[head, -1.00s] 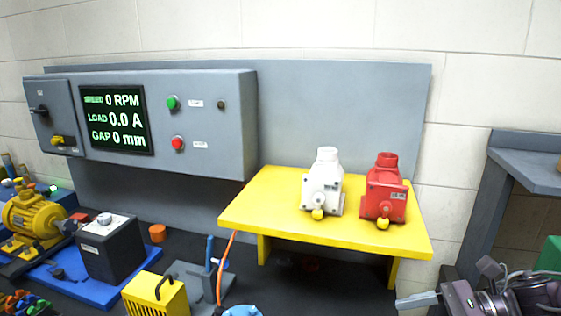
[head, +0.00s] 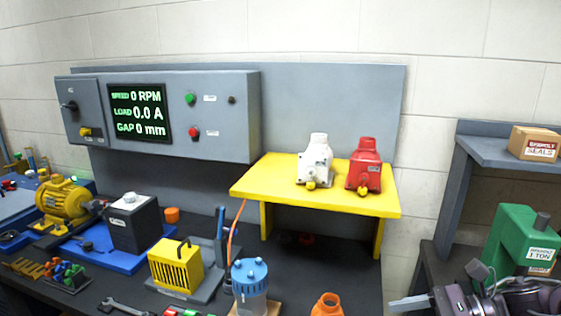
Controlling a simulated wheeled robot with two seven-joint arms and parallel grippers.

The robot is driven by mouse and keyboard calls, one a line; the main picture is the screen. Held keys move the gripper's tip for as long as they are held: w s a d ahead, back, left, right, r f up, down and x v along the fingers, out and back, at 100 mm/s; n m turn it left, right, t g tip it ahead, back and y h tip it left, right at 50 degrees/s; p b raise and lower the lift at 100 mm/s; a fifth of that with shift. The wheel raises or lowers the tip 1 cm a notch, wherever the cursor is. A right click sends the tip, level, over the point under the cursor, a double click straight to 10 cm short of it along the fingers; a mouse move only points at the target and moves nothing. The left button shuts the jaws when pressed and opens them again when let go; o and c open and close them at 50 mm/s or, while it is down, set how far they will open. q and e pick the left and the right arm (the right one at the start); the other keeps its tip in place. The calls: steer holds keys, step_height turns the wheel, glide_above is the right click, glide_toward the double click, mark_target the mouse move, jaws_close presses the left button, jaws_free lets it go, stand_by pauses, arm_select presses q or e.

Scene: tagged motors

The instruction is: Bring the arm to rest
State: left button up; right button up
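One of my arms shows at the lower right, with its dark gripper body and a grey finger (head: 410,303) pointing left, low in front of the bench. Only part of this gripper is in view, so its opening cannot be judged and nothing is seen held in it. It comes in from the right, so it is my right gripper. My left gripper is not in view. A white socket unit (head: 315,160) and a red one (head: 364,165) stand upright on the yellow shelf (head: 270,185), clear of the arm.
The control panel (head: 225,130) reads 0 RPM, 0.0 A, 0 mm. A yellow motor (head: 62,200), dark block (head: 133,225), yellow caged unit (head: 174,265), blue-topped pump (head: 250,285) and orange part (head: 327,304) stand on the bench. A green press (head: 522,240) and a seals box (head: 534,143) are at right.

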steer(key=w+a+f+m+t+h, duration=0.25)
steer(key=a+f+m+t, duration=0.2)
steer(key=m, duration=0.75)
steer(key=w+a+f+m+t+h, duration=0.2)
steer(key=a+f+m+t+h, duration=0.25)
steer(key=m, duration=0.85)
steer(key=s+d+f+m+g+h, duration=0.35)
steer(key=s+m, duration=0.45)
steer(key=m, duration=0.4)
steer(key=s+d+f+m+g+h, duration=0.3)
steer(key=s+f+m+g, duration=0.2)
steer(key=s+m, duration=0.45)
step_height(320, 180, down, 35)
steer(key=s+m+g+b, duration=0.1)
steer(key=m+b, duration=0.1)
steer(key=b, duration=0.4)
arm_select(q)
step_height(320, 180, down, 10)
steer(key=b, duration=0.4)
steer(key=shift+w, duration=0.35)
arm_select(e)
steer(key=s+d+f+g, duration=0.1)
steer(key=s+d+f, duration=0.2)
steer(key=s+f, duration=1.7)
step_height(320, 180, down, 3)
steer(key=shift+d+f, duration=0.1)
steer(key=shift+d, duration=0.1)
